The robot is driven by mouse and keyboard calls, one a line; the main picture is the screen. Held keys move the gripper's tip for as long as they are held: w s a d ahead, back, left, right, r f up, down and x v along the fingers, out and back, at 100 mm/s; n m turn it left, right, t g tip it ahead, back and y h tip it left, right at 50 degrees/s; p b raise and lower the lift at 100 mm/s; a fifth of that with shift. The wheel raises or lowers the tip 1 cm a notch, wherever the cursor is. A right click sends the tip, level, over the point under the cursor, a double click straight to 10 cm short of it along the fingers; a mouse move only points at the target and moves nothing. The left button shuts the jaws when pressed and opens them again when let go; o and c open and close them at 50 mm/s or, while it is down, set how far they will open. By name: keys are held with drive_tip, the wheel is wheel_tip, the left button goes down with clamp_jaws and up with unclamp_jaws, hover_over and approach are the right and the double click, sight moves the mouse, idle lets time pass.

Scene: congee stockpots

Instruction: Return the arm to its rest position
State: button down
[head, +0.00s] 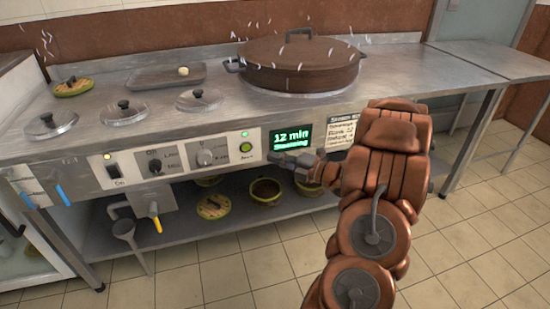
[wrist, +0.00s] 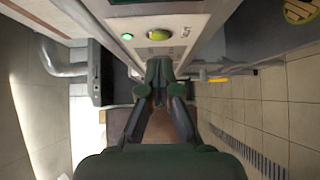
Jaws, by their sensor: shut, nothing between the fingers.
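My gripper (head: 278,160) is at the left end of my copper-coloured arm, in front of the control panel (head: 82,178), just left of and below the green display. The display (head: 291,137) reads "12 min" and "Steaming". In the wrist view my gripper (wrist: 158,68) has its fingertips together with nothing between them, just below the panel's green button (wrist: 158,34). That button also shows in the head view (head: 245,147), left of the fingertips. I cannot tell whether the fingertips touch the panel.
A large lidded brown pot (head: 300,68) stands on the steel counter (head: 425,70), with several small lids at the left. Small pots and a loose lid (head: 214,206) sit on the lower shelf. A drain valve with a yellow handle (head: 156,220) hangs below the panel. The tiled floor at right is clear.

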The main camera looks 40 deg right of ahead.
idle(0.5)
